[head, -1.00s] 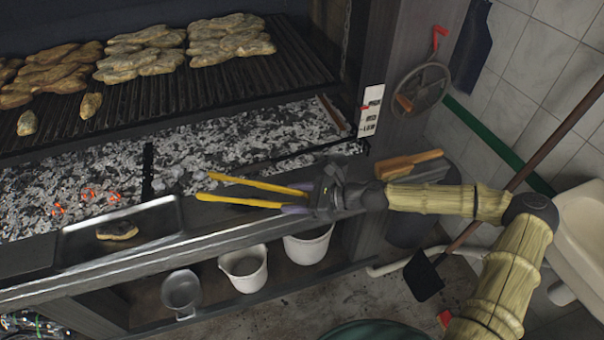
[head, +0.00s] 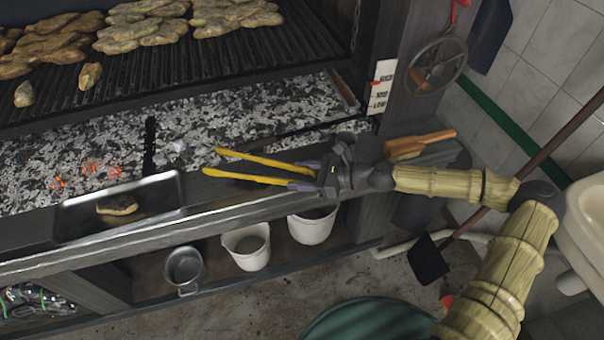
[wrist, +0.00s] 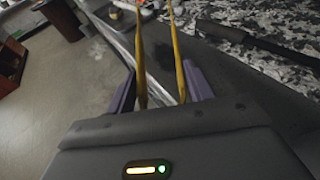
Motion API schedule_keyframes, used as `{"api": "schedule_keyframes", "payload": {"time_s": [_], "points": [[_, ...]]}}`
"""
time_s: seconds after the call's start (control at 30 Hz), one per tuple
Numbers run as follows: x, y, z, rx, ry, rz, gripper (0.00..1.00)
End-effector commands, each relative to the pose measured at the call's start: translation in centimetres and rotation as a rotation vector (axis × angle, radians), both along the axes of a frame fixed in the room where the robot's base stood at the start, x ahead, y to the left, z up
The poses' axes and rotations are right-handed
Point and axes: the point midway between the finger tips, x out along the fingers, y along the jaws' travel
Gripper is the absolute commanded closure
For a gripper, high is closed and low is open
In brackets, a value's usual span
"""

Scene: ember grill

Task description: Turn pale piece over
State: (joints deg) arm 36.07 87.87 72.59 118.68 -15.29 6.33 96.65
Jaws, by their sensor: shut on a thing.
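My gripper (head: 306,178) is shut on yellow tongs (head: 255,170), which point left with their two arms apart and their tips empty. In the wrist view, the tongs (wrist: 182,72) run forward between my purple fingers (wrist: 160,88). Two small pale pieces lie on the front of the grill grate, a left one (head: 24,94) and a right one (head: 90,75). Another piece (head: 117,204), pale on top with a dark edge, lies in the metal tray (head: 155,190), left of the tong tips. I cannot tell which one is the task's pale piece.
Several larger pieces (head: 150,30) lie in piles on the grate (head: 200,65). Ash and coals (head: 230,120) lie below it, with a few glowing embers (head: 88,170). A wooden brush (head: 420,143) lies right of my gripper. Pots (head: 247,247) stand on the lower shelf.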

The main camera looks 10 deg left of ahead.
Motion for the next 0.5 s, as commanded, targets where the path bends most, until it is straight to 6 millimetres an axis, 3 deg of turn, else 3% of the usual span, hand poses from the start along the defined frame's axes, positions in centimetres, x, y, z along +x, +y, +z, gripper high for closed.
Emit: {"api": "schedule_keyframes", "payload": {"time_s": [0.03,0.5], "points": [[0.0,0.0,-1.0,0.001,0.0,0.0,0.56],[0.0,0.0,-5.2,0.001,0.001,-0.001,0.56]]}}
